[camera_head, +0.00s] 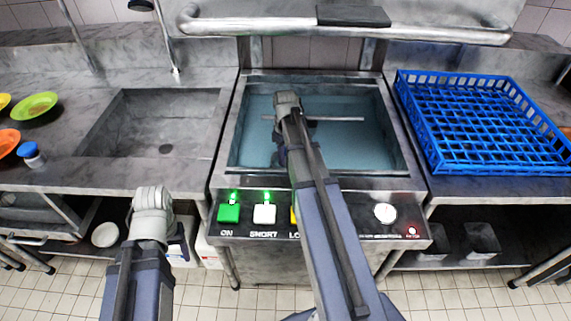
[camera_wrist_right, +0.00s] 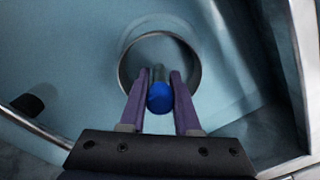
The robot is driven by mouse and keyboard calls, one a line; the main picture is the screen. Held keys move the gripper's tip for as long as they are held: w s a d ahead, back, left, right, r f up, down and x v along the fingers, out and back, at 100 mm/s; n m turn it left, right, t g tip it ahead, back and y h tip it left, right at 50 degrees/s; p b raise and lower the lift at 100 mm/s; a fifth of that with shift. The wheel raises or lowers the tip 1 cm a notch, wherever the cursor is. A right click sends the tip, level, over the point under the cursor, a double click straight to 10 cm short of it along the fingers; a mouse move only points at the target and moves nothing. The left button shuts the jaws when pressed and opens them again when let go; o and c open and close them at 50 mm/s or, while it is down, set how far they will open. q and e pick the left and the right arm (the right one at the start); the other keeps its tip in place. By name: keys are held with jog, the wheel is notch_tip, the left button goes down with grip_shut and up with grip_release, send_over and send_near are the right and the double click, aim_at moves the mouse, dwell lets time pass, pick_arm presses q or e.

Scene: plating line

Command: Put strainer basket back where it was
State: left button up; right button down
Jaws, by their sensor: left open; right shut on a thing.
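My right gripper (camera_head: 289,103) reaches over the water-filled basin of the machine, and my arm hides part of the basin. In the right wrist view its two purple fingers (camera_wrist_right: 160,88) are closed on a blue knob (camera_wrist_right: 160,98) with a grey stem. I take this to be the handle of the strainer basket; its body is not clearly visible. Just beyond the fingertips is a round metal ring (camera_wrist_right: 122,62) in the basin, around the stem as seen from here. I cannot tell whether they touch. My left gripper (camera_head: 152,197) is open and empty, in front of the left counter.
The machine basin (camera_head: 236,140) has a control panel (camera_head: 330,226) with lit buttons in front and a bar handle (camera_head: 260,27) above. A blue rack (camera_head: 432,160) stands right. An empty sink (camera_head: 165,115), a green plate (camera_head: 35,104) and a blue-lidded jar (camera_head: 36,161) are left.

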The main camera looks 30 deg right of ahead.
pick_arm(q)
jog(key=shift+f+b, duration=0.4)
jog(key=shift+f, duration=0.5)
pick_arm(e)
jog(key=shift+f, duration=0.9)
jog(key=shift+f, duration=0.15)
pick_arm(q)
jog(key=shift+f, duration=0.1)
pick_arm(e)
jog(key=c, duration=0.6)
grip_release()
notch_tip(320, 180, up, 12)
jog(key=p, duration=1.2)
jog(key=shift+r, duration=0.25)
pick_arm(q)
notch_tip(320, 180, up, 12)
pick_arm(e)
jog(key=shift+f, duration=0.1)
